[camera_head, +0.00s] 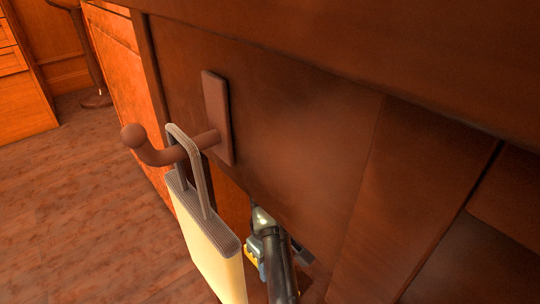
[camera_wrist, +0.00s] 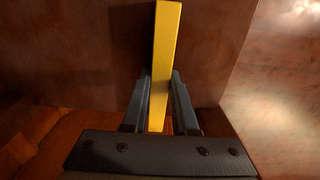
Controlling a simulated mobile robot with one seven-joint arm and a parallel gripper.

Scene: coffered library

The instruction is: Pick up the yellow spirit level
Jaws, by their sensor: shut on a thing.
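The yellow spirit level (camera_wrist: 167,38) shows in the wrist view as a long plain yellow bar. It runs from between my fingers up toward the top of the picture. My gripper (camera_wrist: 158,78) is shut on it, with one dark finger on each side. In the head view my gripper (camera_head: 262,238) is low in the middle, in front of the dark wood panel and just right of a hanging bag. A small yellow patch shows beside it there; I cannot tell if it is the level. Most of the level is hidden in the head view.
A brown hook (camera_head: 163,153) juts from the wood panel (camera_head: 290,120). Open wooden floor (camera_head: 80,210) lies to the left.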

